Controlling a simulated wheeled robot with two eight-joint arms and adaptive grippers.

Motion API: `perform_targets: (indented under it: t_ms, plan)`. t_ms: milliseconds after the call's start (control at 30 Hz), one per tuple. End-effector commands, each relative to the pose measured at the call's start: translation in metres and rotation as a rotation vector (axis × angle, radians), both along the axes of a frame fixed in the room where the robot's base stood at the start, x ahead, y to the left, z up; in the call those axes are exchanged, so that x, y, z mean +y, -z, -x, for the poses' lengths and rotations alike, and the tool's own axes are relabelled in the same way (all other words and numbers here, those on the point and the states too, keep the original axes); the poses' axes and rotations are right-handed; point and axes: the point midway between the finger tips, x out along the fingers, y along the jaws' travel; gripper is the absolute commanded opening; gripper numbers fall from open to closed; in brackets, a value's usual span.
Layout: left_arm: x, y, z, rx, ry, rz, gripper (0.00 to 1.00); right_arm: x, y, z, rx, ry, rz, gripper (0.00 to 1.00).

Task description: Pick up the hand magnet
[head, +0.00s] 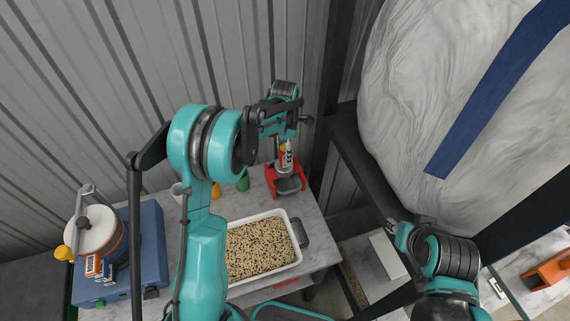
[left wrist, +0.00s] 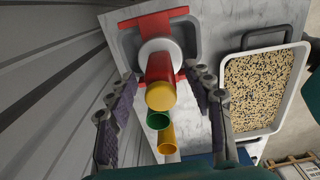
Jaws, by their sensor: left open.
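What looks like the hand magnet, a red cylinder with a yellow end cap and a white disc at its base (left wrist: 160,72), stands in a red stand with a grey tray (left wrist: 128,38). In the head view the stand (head: 271,180) is at the back of the table, with the cylinder partly hidden by my gripper. My left gripper (head: 284,132) is just above it. In the left wrist view its open fingers (left wrist: 159,80) lie on either side of the cylinder, with gaps showing. Part of my right gripper (head: 398,236) shows at the lower right; its fingers are not clear.
A white tray of speckled grains (head: 298,231) stands in front of the stand. Green (left wrist: 158,121) and yellow (left wrist: 167,141) cups are close by. A blue box (head: 147,240) with a round device is at the left. A corrugated wall rises behind; a large white bag (head: 420,90) hangs at the right.

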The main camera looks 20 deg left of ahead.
Motion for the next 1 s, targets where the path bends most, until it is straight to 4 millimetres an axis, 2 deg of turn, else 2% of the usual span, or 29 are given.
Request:
perform_targets:
  t_ms: [100,300,333,500,533,1000]
  plan:
    - [0.0001,0.009,0.0003,0.0,0.0,0.0,0.52,0.0,0.001,0.0,0.0,0.0,0.0,0.31]
    - [0.0001,0.0095,0.0003,0.0,0.001,0.0,0.52,0.0,0.0007,0.0,0.0,0.0,0.0,0.31]
    - [0.0001,0.0095,0.0003,0.0,0.001,0.0,0.49,0.0,0.0007,0.0,0.0,0.0,0.0,0.31]
    - [0.0001,0.0093,0.0003,0.0,0.001,0.0,0.04,0.0,0.0007,0.0,0.0,0.0,0.0,0.31]
    - [0.0001,0.0093,0.0003,0.0,0.001,0.0,0.0,0.0,0.0007,0.0,0.0,0.0,0.0,0.31]
    - [0.0002,0.004,0.0004,0.0,0.001,0.0,0.0,0.0,0.0,0.0,0.0,0.0,0.0,0.31]
